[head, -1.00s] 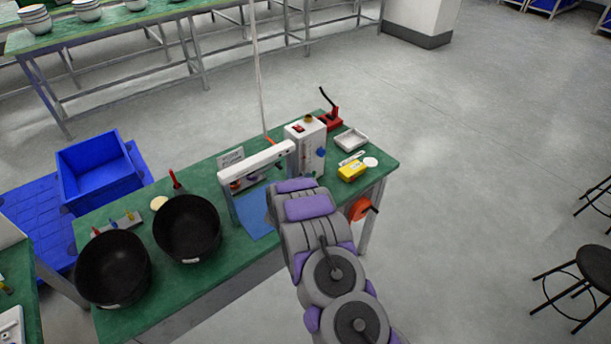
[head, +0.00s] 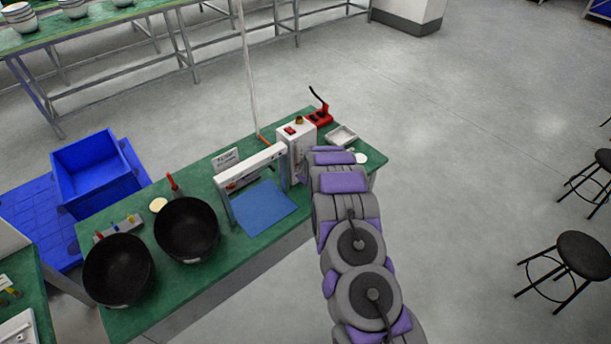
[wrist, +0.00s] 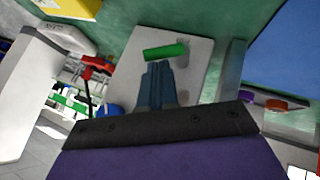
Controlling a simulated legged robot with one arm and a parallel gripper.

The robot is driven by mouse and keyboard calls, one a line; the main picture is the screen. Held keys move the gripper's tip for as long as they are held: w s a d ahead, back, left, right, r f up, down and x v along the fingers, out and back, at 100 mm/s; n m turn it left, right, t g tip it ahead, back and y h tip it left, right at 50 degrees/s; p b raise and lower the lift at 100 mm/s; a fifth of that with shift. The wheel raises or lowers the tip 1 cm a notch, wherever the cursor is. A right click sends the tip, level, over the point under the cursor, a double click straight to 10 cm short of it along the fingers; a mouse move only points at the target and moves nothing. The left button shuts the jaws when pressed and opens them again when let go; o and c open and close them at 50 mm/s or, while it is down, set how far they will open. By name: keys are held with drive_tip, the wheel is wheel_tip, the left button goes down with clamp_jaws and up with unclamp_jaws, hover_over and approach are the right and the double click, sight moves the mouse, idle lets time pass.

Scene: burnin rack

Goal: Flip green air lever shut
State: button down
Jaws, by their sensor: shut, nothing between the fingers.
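The green lever (wrist: 166,51) shows in the wrist view as a short green bar on a pale grey panel (wrist: 195,75). It lies nearly crosswise in the picture, slightly tilted. My gripper (wrist: 159,67) is shut and empty, its blue-grey fingertips just below the lever in the picture. I cannot tell whether they touch it. In the head view, my arm covers the gripper and the lever. A white box (head: 297,140) with a red switch stands just left of the arm's end.
A blue knob (wrist: 108,111) is left of my fingers. A yellow object (wrist: 70,8) is at the wrist view's upper left. On the green bench are a white frame over a blue mat (head: 263,211), two black bowls (head: 187,228) and a red-based tool (head: 320,117). Stools (head: 583,252) stand right.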

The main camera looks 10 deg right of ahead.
drive_tip(key=shift+w+d+f+m+g+y+b, duration=0.2)
drive_tip(key=shift+d+f+g+y+b, duration=0.15)
drive_tip(key=shift+b, duration=1.7)
drive_tip(key=shift+w+d+f+m+g+y+b, duration=0.1)
drive_tip(key=shift+d+f+m+g+y+b, duration=0.25)
drive_tip(key=shift+b, duration=1.65)
drive_tip(key=y+b, duration=0.1)
drive_tip(key=b, duration=0.2)
drive_tip(key=shift+d+r, duration=0.1)
drive_tip(key=shift+d, duration=0.05)
drive_tip(key=shift+w+y+b, duration=0.1)
drive_tip(key=shift+y+b, duration=0.2)
drive_tip(key=shift+b, duration=0.05)
drive_tip(key=shift+d+g+b, duration=0.25)
drive_tip(key=shift+g+b, duration=0.05)
drive_tip(key=shift+b, duration=0.15)
drive_tip(key=shift+r, duration=0.1)
